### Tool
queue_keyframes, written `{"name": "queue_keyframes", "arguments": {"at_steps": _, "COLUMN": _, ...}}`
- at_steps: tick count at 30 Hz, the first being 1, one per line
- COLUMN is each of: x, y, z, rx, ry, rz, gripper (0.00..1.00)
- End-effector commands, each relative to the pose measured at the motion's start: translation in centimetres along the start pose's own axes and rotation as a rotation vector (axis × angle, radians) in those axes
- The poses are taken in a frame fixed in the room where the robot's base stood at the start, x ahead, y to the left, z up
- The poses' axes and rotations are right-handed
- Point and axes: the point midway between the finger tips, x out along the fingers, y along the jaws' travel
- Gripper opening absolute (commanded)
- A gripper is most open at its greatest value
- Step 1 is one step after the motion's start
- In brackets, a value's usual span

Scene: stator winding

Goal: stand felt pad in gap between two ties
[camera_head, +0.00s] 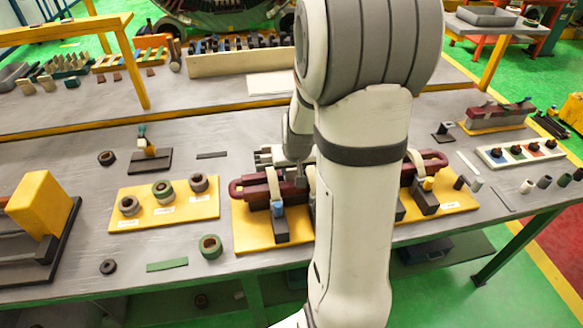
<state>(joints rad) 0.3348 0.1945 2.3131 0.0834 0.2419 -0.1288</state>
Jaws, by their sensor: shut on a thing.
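A long maroon coil (253,190) lies across dark blocks on a yellow board (252,237) at the middle of the bench. Pale ties (272,187) wrap around it, one left of my gripper and one close by on the right, partly behind my arm. My gripper (300,178) is at the coil's top between these two ties, seen small and partly covered by my arm. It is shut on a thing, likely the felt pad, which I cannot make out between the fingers. I cannot tell whether that thing touches the coil.
A yellow board with several rings (164,190) stands to the left. A green strip (167,265) and a green ring (210,246) lie near the front edge. A white tray (520,152) is at right. My arm hides the coil's middle.

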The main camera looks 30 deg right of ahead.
Motion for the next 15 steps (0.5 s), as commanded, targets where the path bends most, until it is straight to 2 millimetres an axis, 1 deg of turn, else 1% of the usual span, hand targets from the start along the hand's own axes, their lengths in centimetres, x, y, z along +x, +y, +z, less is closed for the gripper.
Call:
{"name": "queue_keyframes", "arguments": {"at_steps": 1, "x": -0.02, "y": -0.01, "z": -0.01, "rx": 0.0, "ry": 0.0, "rz": 0.0, "gripper": 0.36}}
{"name": "queue_keyframes", "arguments": {"at_steps": 10, "x": -0.01, "y": -0.05, "z": 0.0, "rx": -0.001, "ry": 0.0, "rz": 0.0, "gripper": 0.6}}
{"name": "queue_keyframes", "arguments": {"at_steps": 15, "x": -0.01, "y": -0.06, "z": 0.0, "rx": -0.001, "ry": 0.0, "rz": 0.0, "gripper": 0.6}}
